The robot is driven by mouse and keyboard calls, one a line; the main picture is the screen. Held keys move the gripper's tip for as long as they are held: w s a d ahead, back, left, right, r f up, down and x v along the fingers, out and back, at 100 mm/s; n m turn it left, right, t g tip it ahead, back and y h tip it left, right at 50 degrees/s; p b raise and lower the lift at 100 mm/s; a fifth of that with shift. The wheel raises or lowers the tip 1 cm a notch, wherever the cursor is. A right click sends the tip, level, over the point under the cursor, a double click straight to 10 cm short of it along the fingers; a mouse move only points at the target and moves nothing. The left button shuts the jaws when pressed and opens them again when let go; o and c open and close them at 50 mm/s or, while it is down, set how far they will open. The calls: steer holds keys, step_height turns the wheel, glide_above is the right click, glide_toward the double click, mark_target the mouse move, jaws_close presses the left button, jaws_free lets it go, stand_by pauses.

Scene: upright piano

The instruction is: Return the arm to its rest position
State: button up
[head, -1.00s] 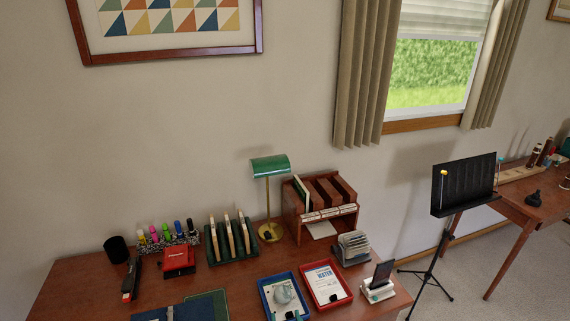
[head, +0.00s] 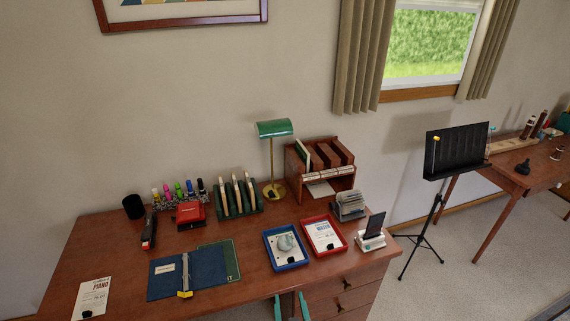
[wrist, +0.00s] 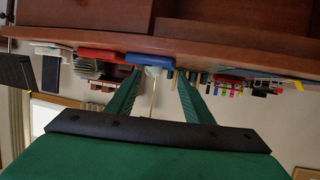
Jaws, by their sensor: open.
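My gripper (head: 291,307) shows at the bottom edge of the head view, as two green fingertips apart in front of the desk's front edge, by the drawers. In the wrist view my gripper (wrist: 158,76) has both green fingers spread, with nothing held between them. The wrist picture is upside down, with the desk (wrist: 215,48) across the top. The rest of my arm is out of the head view.
The wooden desk (head: 110,240) holds a blue tray (head: 269,253), a red tray (head: 343,246), a blue folder (head: 160,287), a green lamp (head: 274,128) and a wooden organizer (head: 345,183). A music stand (head: 455,150) stands right, with open floor (head: 405,298) near it.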

steer(key=s+d+f+h, duration=0.1)
steer(key=s+f, duration=0.2)
steer(key=s, duration=0.8)
steer(key=s+a+r, duration=0.1)
steer(key=s+r, duration=0.3)
steer(key=s, duration=0.8)
steer(key=s+a+r+m+t, duration=0.1)
steer(key=s+r, duration=0.3)
steer(key=s, duration=0.9)
steer(key=shift+a+r, duration=0.15)
steer(key=shift+r, duration=0.05)
